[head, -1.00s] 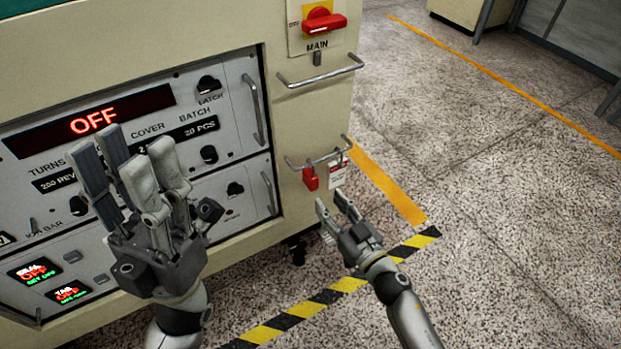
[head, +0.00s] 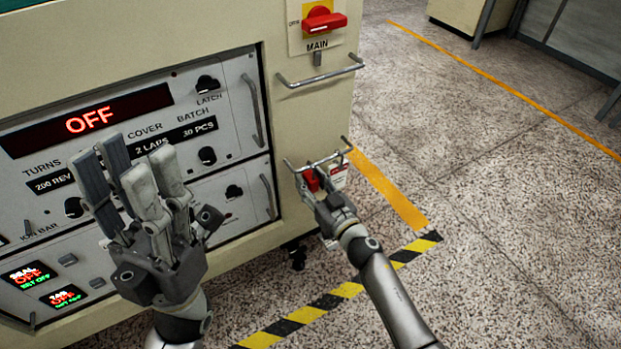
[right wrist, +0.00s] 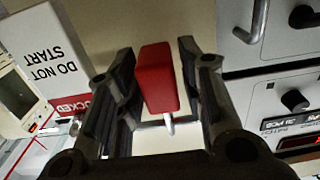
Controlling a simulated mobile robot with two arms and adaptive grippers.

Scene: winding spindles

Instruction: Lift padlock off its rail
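The red padlock (head: 311,181) hangs from the lower rail (head: 319,160) on the machine's corner panel. My right gripper (head: 312,182) is at the padlock in the head view, partly covering it. In the right wrist view the red padlock (right wrist: 157,78) stands between the two open fingers of my right gripper (right wrist: 155,80), with a gap visible on the right finger's side; contact on the left is hard to tell. Its metal shackle (right wrist: 169,123) shows below the body. My left gripper (head: 130,180) is open and empty in front of the control panel.
A white and red tag (head: 338,176) hangs beside the padlock; its "DO NOT START" text (right wrist: 45,65) shows in the wrist view. A red main switch (head: 324,21) and an upper rail (head: 320,72) are above. Open floor (head: 480,200) lies to the right.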

